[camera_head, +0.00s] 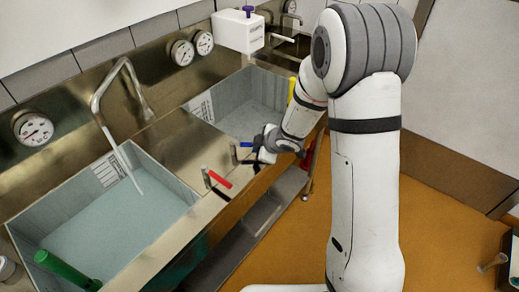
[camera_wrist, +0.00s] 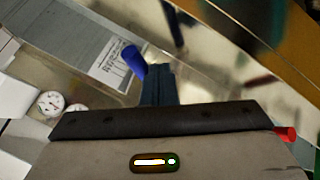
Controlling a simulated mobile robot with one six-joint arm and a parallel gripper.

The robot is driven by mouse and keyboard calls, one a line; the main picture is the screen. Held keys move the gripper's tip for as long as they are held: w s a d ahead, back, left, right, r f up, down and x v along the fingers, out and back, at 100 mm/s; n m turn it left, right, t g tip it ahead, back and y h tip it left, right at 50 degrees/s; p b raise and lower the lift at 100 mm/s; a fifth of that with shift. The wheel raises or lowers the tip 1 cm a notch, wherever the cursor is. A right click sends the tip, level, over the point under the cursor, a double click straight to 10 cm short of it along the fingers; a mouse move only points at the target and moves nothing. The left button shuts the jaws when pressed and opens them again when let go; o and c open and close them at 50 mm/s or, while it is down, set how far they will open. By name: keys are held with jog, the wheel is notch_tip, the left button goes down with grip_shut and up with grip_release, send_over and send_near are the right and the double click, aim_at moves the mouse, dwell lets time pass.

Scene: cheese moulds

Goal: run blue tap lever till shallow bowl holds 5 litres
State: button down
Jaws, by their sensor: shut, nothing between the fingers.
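The blue tap lever (camera_head: 246,144) is on the front ledge by the right-hand basin, and its blue end (camera_wrist: 134,60) shows in the wrist view. My gripper (camera_head: 262,151) is right beside the lever. In the wrist view my gripper's fingers (camera_wrist: 157,76) are shut and empty, just right of the blue end; I cannot tell if they touch it. The right basin (camera_head: 203,105) has a marked scale on its wall. The left basin (camera_head: 172,160) is larger, with a scale and pale bluish contents. I cannot tell which is the shallow bowl, nor read either level.
A red lever (camera_head: 218,178) is on the ledge left of my gripper. A curved tap (camera_head: 97,97) hangs over the left basin, with a pale streak below it. A green handle (camera_head: 62,268) is at lower left. Gauges (camera_head: 33,129) and a white box (camera_head: 238,31) line the back.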

jog(key=shift+w+d+r+p, duration=0.1)
jog(key=shift+w+d+p, duration=0.05)
jog(key=shift+w+p, duration=0.25)
jog(key=shift+w+d+r+p, duration=0.1)
jog(key=shift+w+p, duration=0.2)
jog(key=shift+w, duration=0.1)
jog(key=shift+w+f, duration=0.15)
jog(key=shift+w, duration=0.1)
jog(key=shift+s+f, duration=0.1)
jog(key=shift+s+d+f+b, duration=0.1)
jog(key=shift+s+b, duration=0.1)
jog(key=shift+b, duration=0.1)
jog(key=s, duration=0.1)
jog(key=b, duration=0.1)
jog(key=s, duration=0.1)
jog(key=shift+s+d+f+b, duration=0.3)
jog(key=shift+d+f, duration=0.1)
jog(key=w+d+p+v, duration=0.1)
jog(key=p+v, duration=0.2)
jog(key=v, duration=0.7)
jog(key=shift+s+d+r, duration=0.15)
jog(key=shift+d+r, duration=0.05)
